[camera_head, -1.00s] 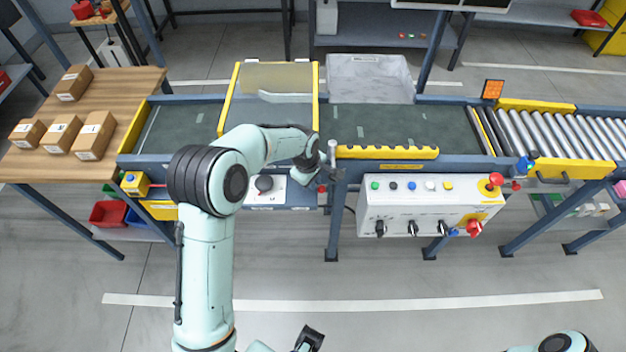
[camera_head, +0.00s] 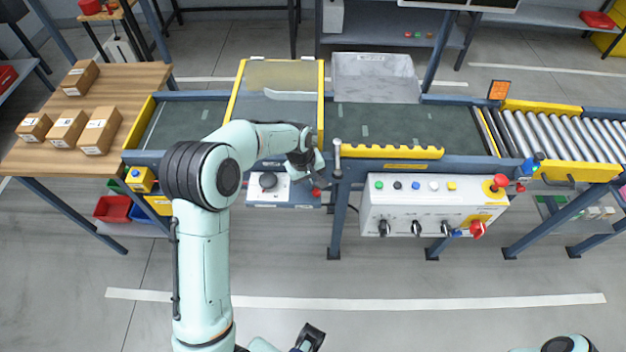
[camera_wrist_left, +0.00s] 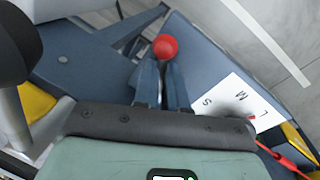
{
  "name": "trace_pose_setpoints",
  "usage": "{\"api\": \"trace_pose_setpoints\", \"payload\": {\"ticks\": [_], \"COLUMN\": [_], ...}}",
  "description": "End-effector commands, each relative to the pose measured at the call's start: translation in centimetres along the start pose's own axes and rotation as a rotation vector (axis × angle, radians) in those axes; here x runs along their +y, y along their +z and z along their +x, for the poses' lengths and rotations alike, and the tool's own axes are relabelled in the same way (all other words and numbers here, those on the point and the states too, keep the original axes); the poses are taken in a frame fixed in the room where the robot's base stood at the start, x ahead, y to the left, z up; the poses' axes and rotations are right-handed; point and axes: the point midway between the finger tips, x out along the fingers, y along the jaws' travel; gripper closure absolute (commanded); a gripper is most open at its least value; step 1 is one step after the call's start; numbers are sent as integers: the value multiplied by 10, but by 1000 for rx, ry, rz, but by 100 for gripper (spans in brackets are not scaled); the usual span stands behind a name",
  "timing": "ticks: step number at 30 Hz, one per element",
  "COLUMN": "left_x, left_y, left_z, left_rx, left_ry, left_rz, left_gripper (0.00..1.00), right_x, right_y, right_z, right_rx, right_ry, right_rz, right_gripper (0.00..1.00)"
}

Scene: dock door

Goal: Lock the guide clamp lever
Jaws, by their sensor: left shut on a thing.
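The guide clamp lever shows as a red ball knob (camera_head: 316,191) at the front edge of the conveyor frame, left of a grey upright post (camera_head: 337,150). My left gripper (camera_head: 314,177) reaches down to it from above. In the left wrist view the two fingers (camera_wrist_left: 163,82) are closed together on the lever, with the red knob (camera_wrist_left: 165,47) showing at their tips. The fingers hide most of the lever's shaft. My right gripper (camera_head: 310,338) is a dark shape at the bottom edge, far from the lever; its jaw opening is unclear.
A white plate with a black dial (camera_head: 268,183) sits just left of the lever. A control box (camera_head: 432,208) with buttons, switches and a red emergency stop stands to the right. A yellow toothed guide rail (camera_head: 388,152) runs above it. Floor in front is clear.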

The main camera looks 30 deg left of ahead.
Motion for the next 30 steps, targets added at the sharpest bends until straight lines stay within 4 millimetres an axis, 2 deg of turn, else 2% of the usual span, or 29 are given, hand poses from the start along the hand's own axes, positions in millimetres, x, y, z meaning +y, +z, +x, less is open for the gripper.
{"api": "trace_pose_setpoints", "payload": {"ticks": [16,17,18,19,30], "left_x": [0,0,0,0,-1], "left_y": [-1,-1,-1,-1,0], "left_z": [-1,-1,-1,-1,0], "left_rx": [-4,-4,-4,-4,-6], "left_ry": [3,3,3,2,0], "left_rz": [31,31,31,31,31], "left_gripper": [100,82,69,63,63], "right_x": [0,0,0,0,0], "right_y": [0,0,0,0,0], "right_z": [0,0,0,0,0], "right_rx": [0,0,0,0,0], "right_ry": [0,0,0,0,0], "right_rz": [0,0,0,0,0], "right_gripper": [49,49,49,49,49]}}
